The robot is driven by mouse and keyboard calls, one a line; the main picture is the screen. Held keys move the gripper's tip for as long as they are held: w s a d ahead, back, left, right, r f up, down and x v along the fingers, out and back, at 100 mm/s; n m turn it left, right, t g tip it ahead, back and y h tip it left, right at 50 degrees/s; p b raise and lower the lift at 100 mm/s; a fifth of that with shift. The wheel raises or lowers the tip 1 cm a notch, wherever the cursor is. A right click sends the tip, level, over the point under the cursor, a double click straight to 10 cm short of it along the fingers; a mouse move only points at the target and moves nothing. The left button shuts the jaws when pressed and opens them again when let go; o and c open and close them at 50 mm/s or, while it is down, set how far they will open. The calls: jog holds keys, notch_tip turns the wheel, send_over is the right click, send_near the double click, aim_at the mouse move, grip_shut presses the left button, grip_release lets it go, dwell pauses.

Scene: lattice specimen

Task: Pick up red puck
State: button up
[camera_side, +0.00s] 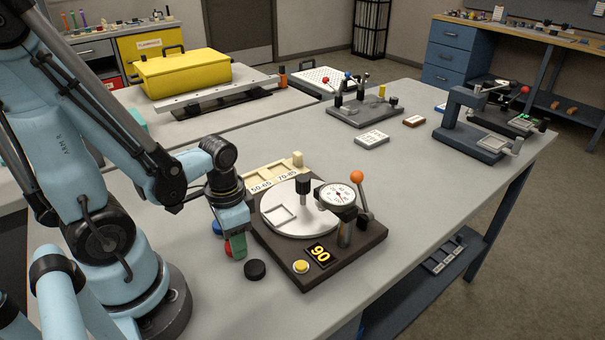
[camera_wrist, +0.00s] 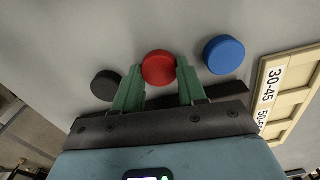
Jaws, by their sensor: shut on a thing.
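The red puck (camera_wrist: 158,68) sits between the green fingers of my gripper (camera_wrist: 159,85) in the wrist view, with a finger against each side. In the side view my gripper (camera_side: 236,247) is low at the table, left of the dark tester base, and only a sliver of the red puck (camera_side: 228,248) shows beside the green finger. My gripper is shut on the red puck. I cannot tell whether the puck is off the table.
A black puck (camera_side: 255,270) and a blue puck (camera_side: 217,227) lie close on either side of my gripper. The tester base (camera_side: 345,262), with a dial and an orange-knobbed lever, stands just right. A beige labelled tray (camera_side: 272,175) is behind. The table's front is clear.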

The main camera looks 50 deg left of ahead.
jog(key=shift+r, duration=0.15)
jog(key=shift+r, duration=1.9)
jog(key=s+d+r, duration=0.4)
jog(key=d+r, duration=0.3)
jog(key=d, duration=0.4)
jog(key=w+a+n, duration=0.2)
jog(key=w+a, duration=0.1)
jog(key=w, duration=0.1)
jog(key=w+a+n, duration=0.2)
jog(key=w+a, duration=0.2)
jog(key=w, duration=0.1)
jog(key=w+a+f+n, duration=0.1)
jog(key=w+a+n, duration=0.1)
jog(key=w, duration=0.3)
jog(key=shift+w+a, duration=0.15)
jog(key=shift+a, duration=0.65)
jog(key=shift+f, duration=2.35)
